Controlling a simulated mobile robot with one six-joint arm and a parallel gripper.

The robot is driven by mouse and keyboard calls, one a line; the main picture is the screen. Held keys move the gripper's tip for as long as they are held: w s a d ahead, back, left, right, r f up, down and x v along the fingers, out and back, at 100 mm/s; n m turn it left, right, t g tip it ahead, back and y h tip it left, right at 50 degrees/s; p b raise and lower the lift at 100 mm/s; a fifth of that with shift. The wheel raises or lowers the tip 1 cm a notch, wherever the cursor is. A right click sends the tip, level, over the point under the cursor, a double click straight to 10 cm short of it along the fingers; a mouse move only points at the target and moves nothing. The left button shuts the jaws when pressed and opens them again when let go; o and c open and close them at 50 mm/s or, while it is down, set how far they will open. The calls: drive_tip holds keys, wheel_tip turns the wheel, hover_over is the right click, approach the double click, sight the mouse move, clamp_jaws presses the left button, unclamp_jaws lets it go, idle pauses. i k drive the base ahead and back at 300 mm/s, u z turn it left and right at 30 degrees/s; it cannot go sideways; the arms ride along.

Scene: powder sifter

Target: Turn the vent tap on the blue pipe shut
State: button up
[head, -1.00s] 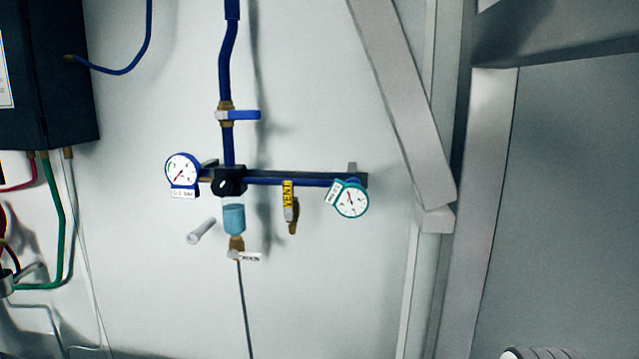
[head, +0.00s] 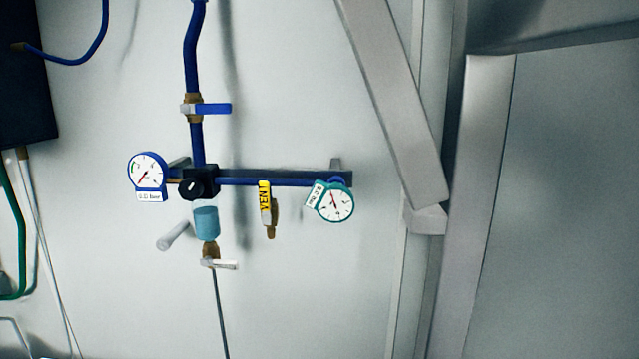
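The vent tap (head: 265,197) hangs below the right part of the horizontal blue pipe (head: 240,182) in the head view. Its yellow lever carries the word VENT and points straight down, in line with the brass outlet (head: 271,231) under it. My gripper is not in view, and nothing touches the tap.
A blue-handled valve (head: 212,109) sits higher on the vertical pipe, its handle crosswise. A white-faced gauge (head: 148,171) is left and a teal gauge (head: 334,202) is close right of the tap. A slanted grey beam (head: 392,105) stands further right. Wall below the tap is bare.

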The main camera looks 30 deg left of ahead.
sight(264, 190)
drive_tip(key=z, duration=0.15)
drive_tip(key=k, duration=1)
drive_tip(key=u, duration=1.1)
drive_tip(key=i, duration=1)
